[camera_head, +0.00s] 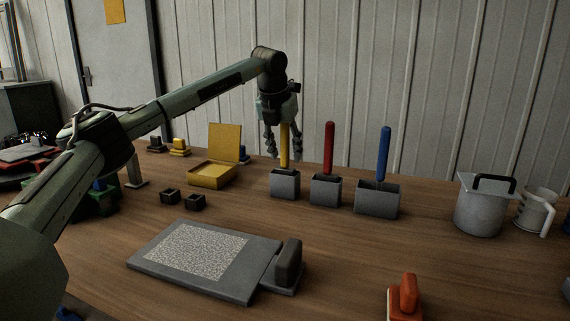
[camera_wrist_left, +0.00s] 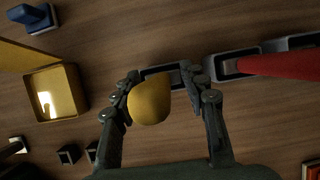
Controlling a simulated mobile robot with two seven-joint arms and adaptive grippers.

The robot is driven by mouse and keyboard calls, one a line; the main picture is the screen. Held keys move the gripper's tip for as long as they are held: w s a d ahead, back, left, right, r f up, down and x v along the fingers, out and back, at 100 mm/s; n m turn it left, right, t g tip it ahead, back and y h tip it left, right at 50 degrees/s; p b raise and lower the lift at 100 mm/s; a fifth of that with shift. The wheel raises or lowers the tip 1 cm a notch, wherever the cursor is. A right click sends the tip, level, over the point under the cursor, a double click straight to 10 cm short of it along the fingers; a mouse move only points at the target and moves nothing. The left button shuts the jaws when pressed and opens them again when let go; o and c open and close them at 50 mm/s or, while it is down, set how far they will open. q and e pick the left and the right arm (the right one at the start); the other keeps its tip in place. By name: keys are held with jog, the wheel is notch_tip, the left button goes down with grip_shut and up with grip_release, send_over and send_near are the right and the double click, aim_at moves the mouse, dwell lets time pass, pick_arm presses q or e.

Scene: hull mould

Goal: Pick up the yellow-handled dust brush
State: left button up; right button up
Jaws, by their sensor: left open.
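The yellow-handled dust brush (camera_head: 284,146) stands upright in a grey holder (camera_head: 285,186), with its lower end hidden inside. My left gripper (camera_head: 284,150) is above that holder, pointing down, with its fingers around the upper handle. In the left wrist view the rounded yellow handle end (camera_wrist_left: 149,101) lies between the two open fingers (camera_wrist_left: 160,90), closer to the left finger. I cannot tell whether it touches that finger. My right gripper is not in view.
A red-handled tool (camera_head: 329,148) and a blue-handled tool (camera_head: 384,152) stand in grey holders to the right. An open yellow box (camera_head: 212,175) is to the left. A grey board (camera_head: 205,262) lies in front. A metal pot (camera_head: 480,208) stands far right.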

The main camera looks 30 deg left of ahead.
pick_arm(q)
grip_shut()
jog(key=shift+r, duration=0.1)
